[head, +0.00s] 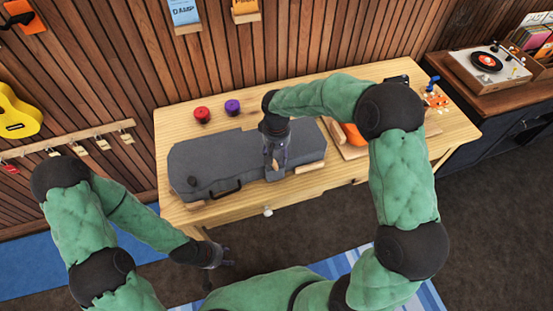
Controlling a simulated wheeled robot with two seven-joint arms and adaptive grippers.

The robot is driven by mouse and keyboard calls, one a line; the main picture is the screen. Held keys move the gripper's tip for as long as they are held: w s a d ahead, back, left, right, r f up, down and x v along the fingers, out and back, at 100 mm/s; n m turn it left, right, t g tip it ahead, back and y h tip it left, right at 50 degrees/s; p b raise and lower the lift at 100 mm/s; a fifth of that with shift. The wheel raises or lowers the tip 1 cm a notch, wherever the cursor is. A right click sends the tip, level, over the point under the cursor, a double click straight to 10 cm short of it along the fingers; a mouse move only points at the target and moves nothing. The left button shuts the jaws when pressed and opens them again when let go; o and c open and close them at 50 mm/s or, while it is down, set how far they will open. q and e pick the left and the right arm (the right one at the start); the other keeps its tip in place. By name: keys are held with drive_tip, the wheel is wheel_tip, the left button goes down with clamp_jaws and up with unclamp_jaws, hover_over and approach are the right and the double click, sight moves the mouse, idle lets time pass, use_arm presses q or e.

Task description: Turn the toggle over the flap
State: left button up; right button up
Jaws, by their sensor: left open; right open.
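A closed grey instrument case (225,155) lies on the wooden bench, with a dark handle (226,191) on its front edge. A small lighter grey piece (275,174) at the front edge, right of the handle, may be the flap; I cannot make out the toggle. My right gripper (275,160) is open and points down over the case, just above that piece. I cannot tell whether it touches. My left gripper (226,255) is open and empty, low in front of the bench and away from the case.
A red round item (202,115) and a purple one (232,107) stand behind the case. An orange item (353,134) lies right of it, partly behind my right arm. The bench (180,214) is bare along its front left. A turntable (487,62) stands on a cabinet at the right.

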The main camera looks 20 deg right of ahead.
sight(277, 163)
wheel_tip(277, 163, up, 8)
drive_tip(key=shift+f, duration=0.1)
idle(0.7)
